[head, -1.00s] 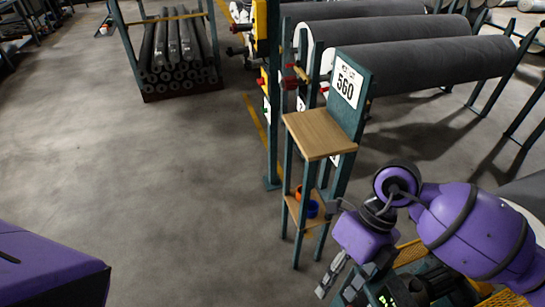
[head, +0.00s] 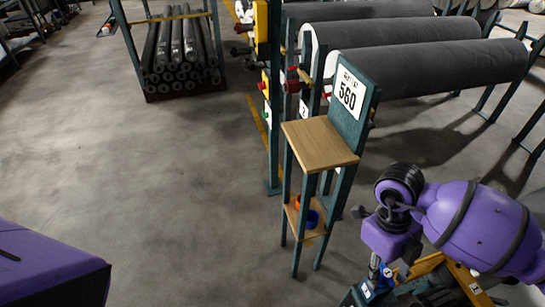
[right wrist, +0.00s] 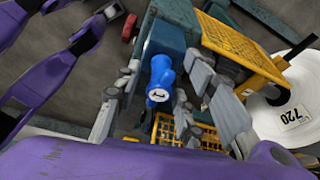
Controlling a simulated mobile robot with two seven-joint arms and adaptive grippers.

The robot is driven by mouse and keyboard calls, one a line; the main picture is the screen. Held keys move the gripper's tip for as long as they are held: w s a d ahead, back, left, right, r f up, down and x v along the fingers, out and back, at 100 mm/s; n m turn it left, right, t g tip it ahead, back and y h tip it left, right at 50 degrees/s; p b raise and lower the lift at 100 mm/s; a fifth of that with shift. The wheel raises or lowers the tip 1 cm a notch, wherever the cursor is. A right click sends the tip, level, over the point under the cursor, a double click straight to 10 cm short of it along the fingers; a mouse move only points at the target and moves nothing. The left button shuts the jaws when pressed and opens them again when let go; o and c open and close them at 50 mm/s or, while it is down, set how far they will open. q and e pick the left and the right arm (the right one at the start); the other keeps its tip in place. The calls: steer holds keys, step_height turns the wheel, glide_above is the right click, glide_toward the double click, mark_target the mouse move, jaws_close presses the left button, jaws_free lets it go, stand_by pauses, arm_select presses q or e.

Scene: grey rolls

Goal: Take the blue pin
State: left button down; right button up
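The blue pin (right wrist: 160,78) shows in the right wrist view, with a round white-marked end facing the camera. It lies between the two grey fingers of my right gripper (right wrist: 163,72), which is open, with gaps on both sides. I cannot tell how far the pin is below the fingertips. In the head view a small blue part with a white mark (head: 386,270) shows just under the right gripper (head: 384,264), whose fingers are partly hidden there. My left gripper is not in view.
A teal stand marked 560 (head: 347,92) has a bare wooden top (head: 319,143). Its lower shelf holds a blue item (head: 313,218). Yellow mesh (right wrist: 240,45) and a white roll end marked 720 (right wrist: 285,115) are close on the right. Open floor lies left.

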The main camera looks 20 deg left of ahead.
steer(key=shift+s+f, duration=0.25)
steer(key=shift+f, duration=0.1)
steer(key=shift+c, duration=0.5)
jaws_close()
steer(key=shift+w+r, duration=0.1)
